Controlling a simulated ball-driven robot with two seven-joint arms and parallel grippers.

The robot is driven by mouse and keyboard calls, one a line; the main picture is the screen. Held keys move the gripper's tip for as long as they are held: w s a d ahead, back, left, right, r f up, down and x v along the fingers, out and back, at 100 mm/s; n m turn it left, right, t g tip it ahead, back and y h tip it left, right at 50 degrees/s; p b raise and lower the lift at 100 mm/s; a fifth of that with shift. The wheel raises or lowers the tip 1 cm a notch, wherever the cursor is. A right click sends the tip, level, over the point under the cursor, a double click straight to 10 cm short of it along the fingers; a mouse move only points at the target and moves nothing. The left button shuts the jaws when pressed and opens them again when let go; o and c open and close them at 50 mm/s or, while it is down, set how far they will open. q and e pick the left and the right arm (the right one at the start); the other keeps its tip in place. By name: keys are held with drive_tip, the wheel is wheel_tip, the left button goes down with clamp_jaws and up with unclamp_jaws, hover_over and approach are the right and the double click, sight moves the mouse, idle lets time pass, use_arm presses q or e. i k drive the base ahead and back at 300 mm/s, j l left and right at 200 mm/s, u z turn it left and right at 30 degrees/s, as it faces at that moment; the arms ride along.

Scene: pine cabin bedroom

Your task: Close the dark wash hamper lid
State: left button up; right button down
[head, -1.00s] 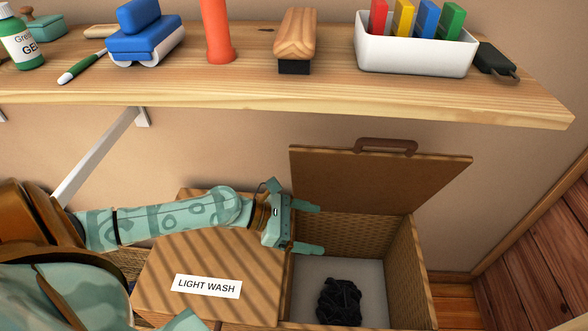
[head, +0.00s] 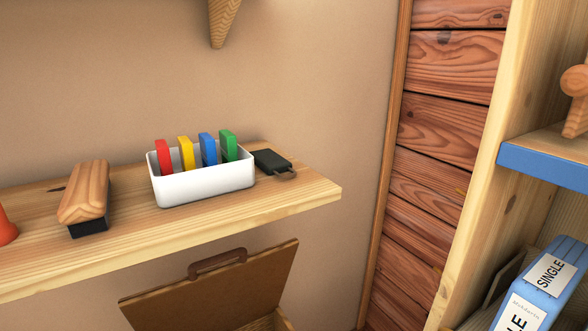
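The dark wash hamper's lid (head: 215,297) stands open at the bottom of the head view, tilted up below the wooden shelf. Its brown handle (head: 217,263) is on the upper edge. Only a small part of the hamper's wicker body (head: 272,322) shows, and its inside is out of the picture. Neither of my grippers is in view.
The wooden shelf (head: 235,224) above the lid carries a brush (head: 86,194), a white box (head: 205,184) with several coloured pieces, and a dark object (head: 273,162). A shelf unit (head: 470,190) with blue boxes (head: 545,290) stands at right.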

sight(229, 296)
drive_tip(key=k+l, duration=0.75)
drive_tip(key=k, duration=0.05)
